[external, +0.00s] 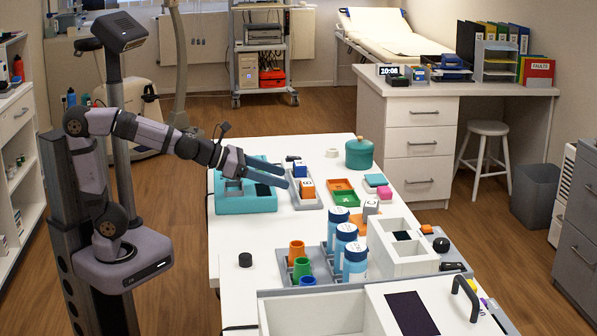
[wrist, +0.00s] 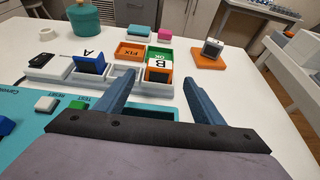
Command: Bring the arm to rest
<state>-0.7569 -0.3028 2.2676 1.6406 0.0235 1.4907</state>
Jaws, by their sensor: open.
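My gripper (external: 268,175) reaches out over the white table, above the teal box (external: 246,200) and just left of the grey tray. In the wrist view its two blue-grey fingers (wrist: 160,90) stand wide apart with nothing held between them. A white and orange block marked B (wrist: 159,68) sits in a tray slot beyond the fingertips. A blue block marked A (wrist: 89,62) sits in the tray to its left. The gripper appears raised above the teal box; the exact gap cannot be told.
Orange and green bins (external: 343,192), a teal round pot (external: 359,153), blue-white bottles (external: 354,262), coloured cups (external: 297,250) and a white compartment box (external: 395,262) stand on the table. An orange pad (wrist: 208,58) carries a small grey block. The near left table top is mostly clear.

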